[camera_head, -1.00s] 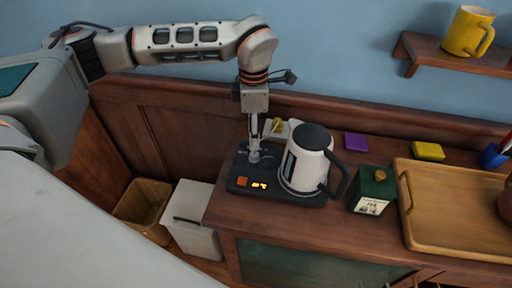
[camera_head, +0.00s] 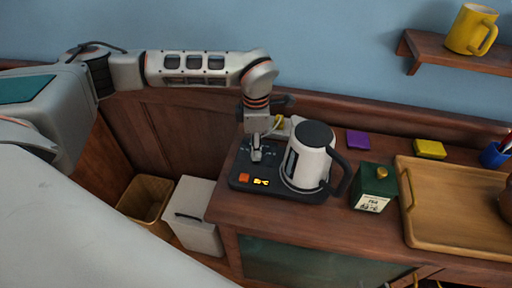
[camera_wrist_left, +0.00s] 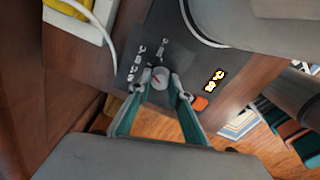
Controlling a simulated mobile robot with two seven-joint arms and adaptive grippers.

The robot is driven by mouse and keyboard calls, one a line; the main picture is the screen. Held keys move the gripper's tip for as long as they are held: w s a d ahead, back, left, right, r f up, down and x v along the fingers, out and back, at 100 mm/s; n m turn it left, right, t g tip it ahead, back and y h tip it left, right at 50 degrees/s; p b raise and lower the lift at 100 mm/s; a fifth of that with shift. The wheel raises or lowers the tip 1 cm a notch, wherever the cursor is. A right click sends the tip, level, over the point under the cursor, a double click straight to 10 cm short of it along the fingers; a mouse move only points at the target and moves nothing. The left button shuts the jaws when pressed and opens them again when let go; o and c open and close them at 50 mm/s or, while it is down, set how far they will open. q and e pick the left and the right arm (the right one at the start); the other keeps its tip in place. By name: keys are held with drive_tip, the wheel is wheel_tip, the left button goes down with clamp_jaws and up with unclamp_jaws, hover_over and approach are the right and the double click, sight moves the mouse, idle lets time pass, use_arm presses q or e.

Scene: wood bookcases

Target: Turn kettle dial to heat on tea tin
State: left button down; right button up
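The black kettle base (camera_head: 240,180) stands on the cabinet's left end and carries the white kettle (camera_head: 310,165) with black lid and handle. The round grey dial (camera_wrist_left: 160,76) with a red mark sits on the base's left part, among white symbols. My left gripper (camera_head: 256,158) points down at the dial. In the left wrist view its two fingertips (camera_wrist_left: 161,84) are on either side of the dial and look shut on it; exact contact is hard to see. The green tea tin (camera_head: 374,186) with a gold knob and white label stands right of the kettle. My right gripper is not in view.
An orange light (camera_head: 244,178) and yellow lit symbols (camera_head: 261,182) show on the base's front. A wooden tray (camera_head: 450,238), purple block (camera_head: 358,140), yellow block (camera_head: 429,149) and blue cup (camera_head: 493,156) lie to the right. Bins (camera_head: 146,203) stand on the floor at left.

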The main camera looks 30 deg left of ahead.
use_arm(q)
drive_tip(key=shift+n, duration=0.3)
drive_tip(key=n, duration=0.3)
drive_tip(key=shift+n, duration=2.5)
drive_tip(key=c, duration=1.8)
unclamp_jaws()
drive_tip(key=shift+c, duration=0.2)
drive_tip(key=shift+r, duration=0.1)
wheel_tip(320, 180, up, 12)
